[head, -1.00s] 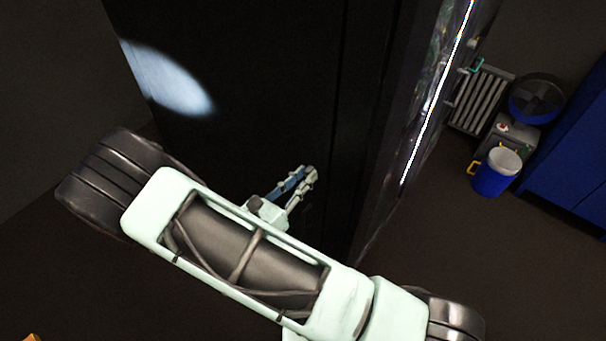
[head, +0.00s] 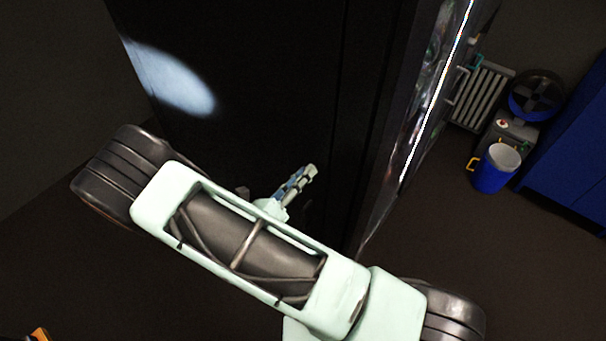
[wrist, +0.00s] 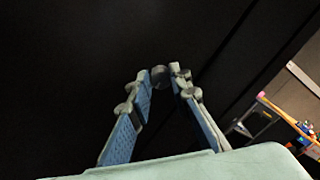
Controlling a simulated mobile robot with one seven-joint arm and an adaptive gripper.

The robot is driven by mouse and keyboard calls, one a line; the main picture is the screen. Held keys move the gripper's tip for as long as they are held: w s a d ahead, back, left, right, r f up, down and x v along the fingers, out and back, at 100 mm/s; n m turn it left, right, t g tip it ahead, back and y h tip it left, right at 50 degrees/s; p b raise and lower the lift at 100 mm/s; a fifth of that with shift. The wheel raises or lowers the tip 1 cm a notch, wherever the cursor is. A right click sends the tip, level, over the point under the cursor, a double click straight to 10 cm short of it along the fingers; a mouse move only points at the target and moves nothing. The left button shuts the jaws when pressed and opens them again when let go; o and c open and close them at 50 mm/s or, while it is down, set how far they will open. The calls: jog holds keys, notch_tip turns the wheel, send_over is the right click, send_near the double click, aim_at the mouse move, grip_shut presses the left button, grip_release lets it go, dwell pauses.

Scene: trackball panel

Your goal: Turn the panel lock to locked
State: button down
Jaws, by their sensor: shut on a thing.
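The panel lock is a small round grey knob (wrist: 159,73) on the black panel face (wrist: 90,60) in the wrist view. My gripper (wrist: 160,80) has its two blue-padded fingers converging on this knob, with the tips at its sides, shut on it. In the head view my gripper (head: 310,172) reaches to the dark panel (head: 270,90) near its right edge, with its fingers nearly lined up one behind the other. The lock itself cannot be made out there, and its marking is not readable in either view.
In the head view, a lit strip (head: 437,90) runs along the cabinet's right side. A radiator (head: 480,97), a blue bucket (head: 496,168) and a blue cabinet (head: 575,150) stand at the right. Dark floor between is free.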

dwell(0.3)
jog(key=c, duration=1.8)
grip_release()
jog(key=shift+o, duration=0.2)
jog(key=v, duration=1.2)
